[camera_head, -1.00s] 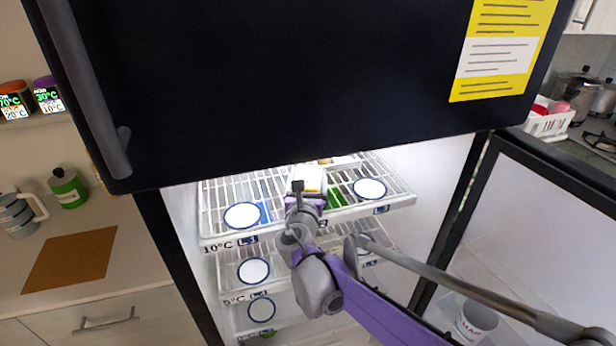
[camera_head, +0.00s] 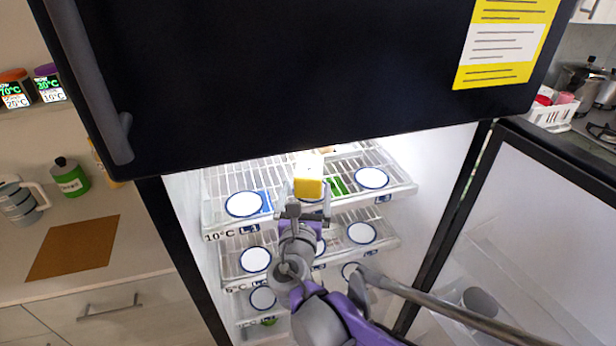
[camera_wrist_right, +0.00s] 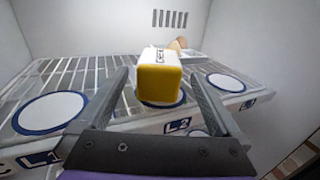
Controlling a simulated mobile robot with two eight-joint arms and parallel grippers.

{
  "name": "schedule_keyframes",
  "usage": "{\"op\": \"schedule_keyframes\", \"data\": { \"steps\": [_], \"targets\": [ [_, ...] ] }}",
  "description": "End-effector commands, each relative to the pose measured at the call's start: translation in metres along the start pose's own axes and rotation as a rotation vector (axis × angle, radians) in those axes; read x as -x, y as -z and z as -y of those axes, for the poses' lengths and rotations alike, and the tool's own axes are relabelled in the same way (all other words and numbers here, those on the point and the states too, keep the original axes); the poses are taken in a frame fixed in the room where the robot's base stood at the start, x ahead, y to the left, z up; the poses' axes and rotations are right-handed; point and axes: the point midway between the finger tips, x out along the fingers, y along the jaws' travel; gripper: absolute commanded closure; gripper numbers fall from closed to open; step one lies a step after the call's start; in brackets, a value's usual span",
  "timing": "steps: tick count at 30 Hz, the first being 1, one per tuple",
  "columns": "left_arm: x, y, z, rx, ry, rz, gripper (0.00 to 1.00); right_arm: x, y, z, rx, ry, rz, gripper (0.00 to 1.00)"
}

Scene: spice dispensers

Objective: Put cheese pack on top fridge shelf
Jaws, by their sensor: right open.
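The cheese pack (camera_head: 308,180), a white block with a yellow end, rests on the top fridge shelf (camera_head: 226,217) near its front edge, in the middle position. It also shows in the right wrist view (camera_wrist_right: 159,80), over a round white marker by the L2 label. My right gripper (camera_wrist_right: 160,108) is open, its two fingers in front of and to either side of the pack, with gaps visible between. In the head view the right gripper (camera_head: 303,208) sits just in front of the shelf edge, below the pack. My left gripper does not show.
Round white markers lie left (camera_head: 244,204) and right (camera_head: 371,178) of the pack. A small tan item (camera_wrist_right: 177,44) stands behind it. Lower shelves (camera_head: 240,272) sit beneath. The open fridge door (camera_head: 540,220) stands at the right; a black upper door (camera_head: 280,80) hangs above.

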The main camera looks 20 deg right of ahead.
Motion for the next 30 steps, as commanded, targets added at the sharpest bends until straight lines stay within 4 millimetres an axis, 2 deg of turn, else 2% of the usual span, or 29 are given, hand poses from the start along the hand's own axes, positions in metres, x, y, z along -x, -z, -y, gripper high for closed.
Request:
{"op": "schedule_keyframes", "data": {
  "steps": [4,10,14,17,20,21,24,27,30],
  "targets": [
    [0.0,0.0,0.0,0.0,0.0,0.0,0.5,0.017,0.0,0.0,-0.001,-0.002,0.0,0.0],
    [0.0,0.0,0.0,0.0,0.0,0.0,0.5,0.022,0.0,0.001,-0.003,0.001,-0.001,0.0],
    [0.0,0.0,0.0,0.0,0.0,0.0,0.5,0.024,0.009,0.019,-0.112,0.041,-0.047,0.0],
    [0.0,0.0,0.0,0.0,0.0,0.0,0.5,0.034,0.031,0.054,-0.353,0.137,-0.138,0.0],
    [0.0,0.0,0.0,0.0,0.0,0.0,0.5,0.055,0.065,0.096,-0.704,0.294,-0.247,0.0],
    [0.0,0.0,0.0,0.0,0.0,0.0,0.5,0.068,0.081,0.111,-0.857,0.37,-0.289,0.0],
    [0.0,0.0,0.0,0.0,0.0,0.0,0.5,0.103,0.119,0.139,-1.244,0.583,-0.371,0.0],
    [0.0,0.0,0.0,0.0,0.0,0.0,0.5,0.144,0.155,0.153,-1.619,0.823,-0.424,0.0],
    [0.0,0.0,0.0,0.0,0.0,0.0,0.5,0.183,0.183,0.153,-1.948,1.069,-0.448,0.0]
  ]
}}
